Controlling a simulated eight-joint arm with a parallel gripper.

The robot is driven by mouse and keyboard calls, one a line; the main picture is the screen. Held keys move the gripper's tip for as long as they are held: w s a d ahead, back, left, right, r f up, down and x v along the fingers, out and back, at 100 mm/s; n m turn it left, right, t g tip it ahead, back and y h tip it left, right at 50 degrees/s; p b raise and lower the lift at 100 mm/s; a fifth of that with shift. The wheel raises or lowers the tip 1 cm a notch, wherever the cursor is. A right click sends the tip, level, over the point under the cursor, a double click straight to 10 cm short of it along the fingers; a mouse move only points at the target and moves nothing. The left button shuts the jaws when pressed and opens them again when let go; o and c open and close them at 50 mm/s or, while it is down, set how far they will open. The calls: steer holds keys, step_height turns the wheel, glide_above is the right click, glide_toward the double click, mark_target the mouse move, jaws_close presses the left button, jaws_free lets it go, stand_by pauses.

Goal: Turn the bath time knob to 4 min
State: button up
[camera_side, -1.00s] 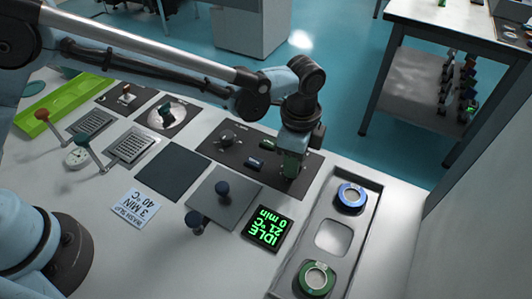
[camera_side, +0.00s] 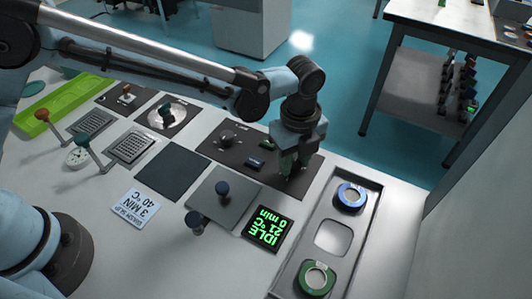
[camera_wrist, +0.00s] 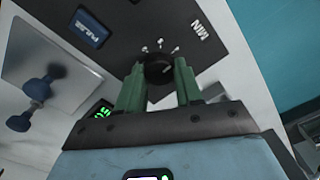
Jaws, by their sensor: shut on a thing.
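The bath time knob (camera_wrist: 158,70) is a dark round knob on a dark panel (camera_side: 216,153), with small pale marks around it and the word "MIN" beside it in the wrist view. My gripper (camera_wrist: 158,78) has its two green fingers on either side of the knob and is shut on it. In the side view my gripper (camera_side: 289,168) points down at the right end of the panel and hides the knob. The green-lit display (camera_side: 267,229) reads "IDLE 21 °C 0 min". A white card (camera_side: 136,208) reads "3 MIN 40 °C".
A blue "PULSE" button (camera_wrist: 88,28) sits on the panel near the knob. A grey plate (camera_side: 232,191) with dark blue knobs lies in front. A tray (camera_side: 306,248) with a blue-ringed and a green-ringed round item stands at right.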

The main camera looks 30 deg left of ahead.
mark_target(294, 164)
stand_by(0.5)
steer(key=o, duration=1)
steer(key=shift+o, duration=0.2)
steer(key=shift+r, duration=0.1)
step_height(294, 164, up, 12)
